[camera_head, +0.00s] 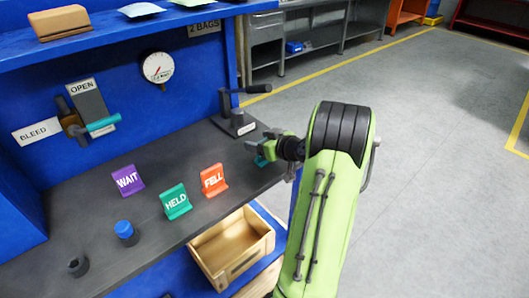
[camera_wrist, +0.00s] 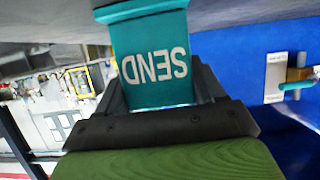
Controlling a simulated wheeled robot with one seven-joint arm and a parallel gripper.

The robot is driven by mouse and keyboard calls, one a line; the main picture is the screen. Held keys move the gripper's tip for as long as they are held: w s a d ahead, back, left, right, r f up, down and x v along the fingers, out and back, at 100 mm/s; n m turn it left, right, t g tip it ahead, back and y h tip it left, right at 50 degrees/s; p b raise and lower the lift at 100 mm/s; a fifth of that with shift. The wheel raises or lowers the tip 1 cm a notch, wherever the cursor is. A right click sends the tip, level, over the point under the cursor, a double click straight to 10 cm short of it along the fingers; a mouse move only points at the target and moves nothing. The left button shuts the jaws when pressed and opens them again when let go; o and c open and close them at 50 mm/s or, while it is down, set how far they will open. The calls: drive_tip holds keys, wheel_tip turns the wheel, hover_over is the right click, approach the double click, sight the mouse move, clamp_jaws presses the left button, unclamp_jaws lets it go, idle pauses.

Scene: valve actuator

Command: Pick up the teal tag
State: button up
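The teal tag (camera_wrist: 152,62) reads SEND, upside down in the wrist view, and sits between my gripper's two dark fingers. Its wider base lies against the grey surface at the top of that view. In the head view only a small teal part (camera_head: 262,161) shows by the bench's right edge, beside my gripper (camera_head: 268,148). The fingers flank the tag's side edges closely. I cannot tell whether they press on it. My arm hides part of this spot in the head view.
Purple WAIT (camera_head: 128,180), green HELD (camera_head: 176,202) and orange FELL (camera_head: 214,179) tags stand on the dark bench (camera_head: 110,232). A lever device (camera_head: 236,122) stands behind my gripper. A wooden bin (camera_head: 232,247) is below the bench front. Open floor lies right.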

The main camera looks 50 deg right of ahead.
drive_tip(key=c, duration=0.3)
drive_tip(key=shift+r, duration=0.1)
wheel_tip(320, 180, up, 10)
drive_tip(key=p, duration=0.3)
drive_tip(key=shift+s, duration=0.1)
